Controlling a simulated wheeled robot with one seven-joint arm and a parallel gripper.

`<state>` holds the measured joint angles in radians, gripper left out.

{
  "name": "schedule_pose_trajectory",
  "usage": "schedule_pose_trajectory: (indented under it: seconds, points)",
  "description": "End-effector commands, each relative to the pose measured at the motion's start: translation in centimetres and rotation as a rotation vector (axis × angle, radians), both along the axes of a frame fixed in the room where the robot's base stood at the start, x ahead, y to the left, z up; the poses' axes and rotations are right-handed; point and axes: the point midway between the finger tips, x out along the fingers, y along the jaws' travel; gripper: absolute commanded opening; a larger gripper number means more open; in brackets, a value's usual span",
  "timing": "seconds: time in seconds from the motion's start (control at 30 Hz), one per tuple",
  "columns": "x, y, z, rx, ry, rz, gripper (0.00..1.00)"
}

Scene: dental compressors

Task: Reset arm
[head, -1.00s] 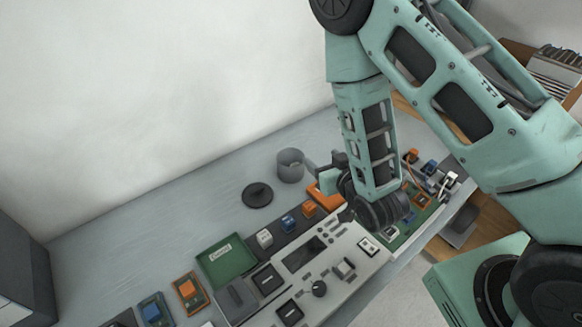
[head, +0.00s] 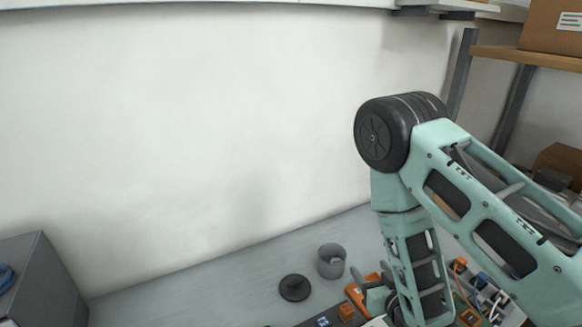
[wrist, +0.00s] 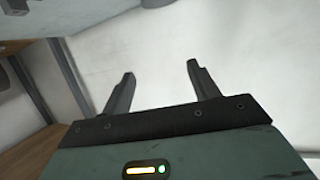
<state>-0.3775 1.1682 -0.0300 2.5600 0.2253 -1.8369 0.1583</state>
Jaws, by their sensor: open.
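My gripper (wrist: 160,72) is open in the wrist view, its two dark fingers apart with nothing between them. Beyond the fingers is a pale, blank surface. In the head view my arm comes in from the right, bends at a black joint and hangs down over the bench. Its lower end reaches the bottom edge of the picture, and the gripper is only partly visible there among the bench items. I cannot tell its exact height above the bench from this view.
A grey cup (head: 331,262) and a black round lid (head: 294,288) stand on the grey bench (head: 215,295), left of my arm. Orange and blue parts crowd around the arm's lower end. A grey box (head: 40,285) is at left; a wooden shelf (head: 515,56) is at upper right.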

Motion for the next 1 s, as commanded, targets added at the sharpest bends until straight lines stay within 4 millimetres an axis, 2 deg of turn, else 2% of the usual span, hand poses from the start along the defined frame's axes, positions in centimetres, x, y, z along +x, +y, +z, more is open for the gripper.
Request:
schedule_pose_trajectory:
  seconds: [0.13, 0.27, 0.47, 0.73, 0.87, 1.0]
  points:
    - [0.7, 1.4, -0.5, 0.020, 0.078, 0.002, 0.60]
    - [0.9, 3.8, -1.0, 0.042, 0.212, 0.021, 0.60]
    - [-0.4, 7.6, -0.6, 0.046, 0.426, 0.096, 0.60]
    - [-5.4, 11.5, 1.4, -0.022, 0.696, 0.244, 0.60]
    - [-8.8, 12.3, 2.8, -0.090, 0.813, 0.322, 0.60]
    - [-12.9, 12.3, 4.5, -0.189, 0.931, 0.400, 0.60]
